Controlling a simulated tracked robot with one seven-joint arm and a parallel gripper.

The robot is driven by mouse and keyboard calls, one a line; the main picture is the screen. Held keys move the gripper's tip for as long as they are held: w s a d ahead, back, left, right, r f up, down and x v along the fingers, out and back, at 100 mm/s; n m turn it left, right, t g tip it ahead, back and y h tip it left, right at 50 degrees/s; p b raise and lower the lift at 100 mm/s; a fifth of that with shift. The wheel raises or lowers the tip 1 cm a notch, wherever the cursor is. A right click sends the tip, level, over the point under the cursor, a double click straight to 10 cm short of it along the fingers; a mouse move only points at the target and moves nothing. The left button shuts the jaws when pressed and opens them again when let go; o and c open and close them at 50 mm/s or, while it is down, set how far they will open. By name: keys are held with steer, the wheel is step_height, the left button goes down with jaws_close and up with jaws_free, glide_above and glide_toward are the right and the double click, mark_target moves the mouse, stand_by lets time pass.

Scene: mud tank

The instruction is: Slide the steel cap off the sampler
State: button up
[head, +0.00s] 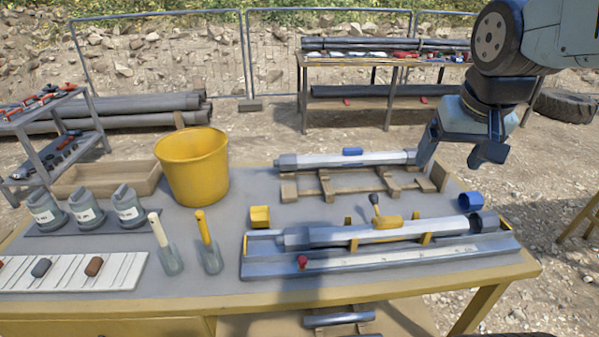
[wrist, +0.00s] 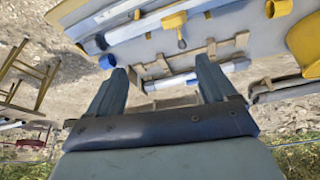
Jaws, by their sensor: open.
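A long steel sampler tube (head: 365,234) lies in a blue-grey cradle at the front of the table, with yellow clamps and a yellow lever block (head: 388,222) on it. Its left end is a wider faceted steel piece (head: 297,238); its right end is a dark collar (head: 485,222). It also shows at the top of the wrist view (wrist: 130,30). I cannot tell which end piece is the steel cap. A second steel tube (head: 350,160) lies on a wooden rack behind. My gripper (head: 458,160) is open and empty, above the table's right back corner, apart from the front sampler.
The wooden rack (head: 325,185) is near my gripper. A yellow bucket (head: 192,168), two trowels and several pots occupy the left side.

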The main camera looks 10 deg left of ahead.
steer(key=shift+o, duration=0.6)
steer(key=w+a+f+g, duration=0.1)
steer(key=w+a+f, duration=0.1)
steer(key=a, duration=0.4)
steer(key=w+a+f+n+g, duration=0.1)
steer(key=w+a+f, duration=0.1)
steer(key=w+a, duration=0.2)
steer(key=a, duration=0.3)
steer(key=shift+f, duration=0.15)
steer(key=n+g, duration=0.1)
steer(key=g, duration=0.1)
glide_above(295, 230)
step_height(295, 230, down, 7)
step_height(295, 230, down, 14)
steer(key=shift+d+r, duration=0.15)
steer(key=shift+r, duration=0.05)
steer(key=shift+c, duration=0.3)
steer(key=c, duration=1.4)
